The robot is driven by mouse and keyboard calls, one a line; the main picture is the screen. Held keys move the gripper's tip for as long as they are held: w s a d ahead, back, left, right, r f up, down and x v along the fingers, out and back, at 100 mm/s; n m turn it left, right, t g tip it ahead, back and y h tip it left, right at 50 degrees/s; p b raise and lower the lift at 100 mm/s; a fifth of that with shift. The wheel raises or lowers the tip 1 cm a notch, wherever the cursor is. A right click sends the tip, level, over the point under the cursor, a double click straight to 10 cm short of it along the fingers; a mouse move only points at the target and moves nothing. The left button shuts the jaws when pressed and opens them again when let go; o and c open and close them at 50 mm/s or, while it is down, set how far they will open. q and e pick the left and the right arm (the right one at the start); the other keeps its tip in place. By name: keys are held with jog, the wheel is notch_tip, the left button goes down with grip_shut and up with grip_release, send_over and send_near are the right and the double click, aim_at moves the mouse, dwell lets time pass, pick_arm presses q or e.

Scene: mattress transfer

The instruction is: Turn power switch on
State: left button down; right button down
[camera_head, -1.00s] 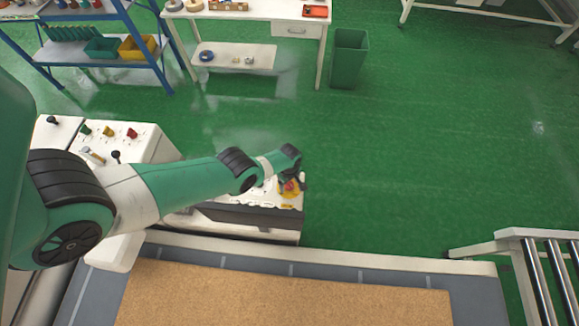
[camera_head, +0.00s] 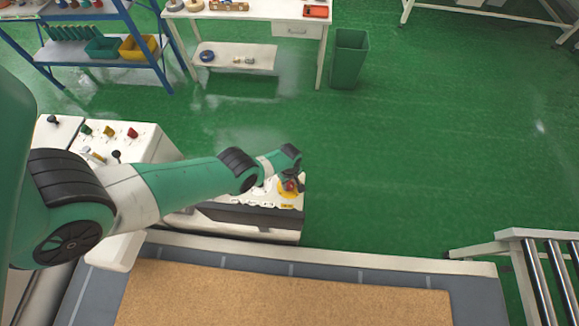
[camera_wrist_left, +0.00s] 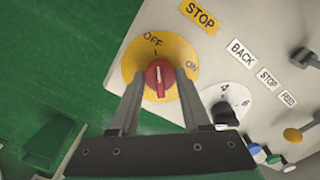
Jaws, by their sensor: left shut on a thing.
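The power switch is a red knob (camera_wrist_left: 159,80) on a round yellow dial (camera_wrist_left: 191,56) marked OFF at the upper left and ON at the right. In the left wrist view, my left gripper (camera_wrist_left: 160,76) has a finger on each side of the red knob and is shut on it. The knob's white line points toward the OFF side of the dial. In the head view, my left gripper (camera_head: 291,180) is at the right end of the control console (camera_head: 262,217), over the yellow dial (camera_head: 288,193). My right gripper is not in view.
Near the dial, the panel has a black selector (camera_wrist_left: 225,112), a yellow button (camera_wrist_left: 292,135) and STOP (camera_wrist_left: 200,16) and BACK labels. A tan mattress surface (camera_head: 280,295) lies in front of the console. A green bin (camera_head: 348,58) stands behind on open floor.

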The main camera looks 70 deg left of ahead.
pick_arm(q)
jog(key=m, duration=0.8)
jog(key=shift+m, duration=0.3)
jog(key=m, duration=0.4)
jog(key=shift+m, duration=2.1)
jog(key=shift+c, duration=1.8)
grip_release()
jog(key=shift+r, duration=0.1)
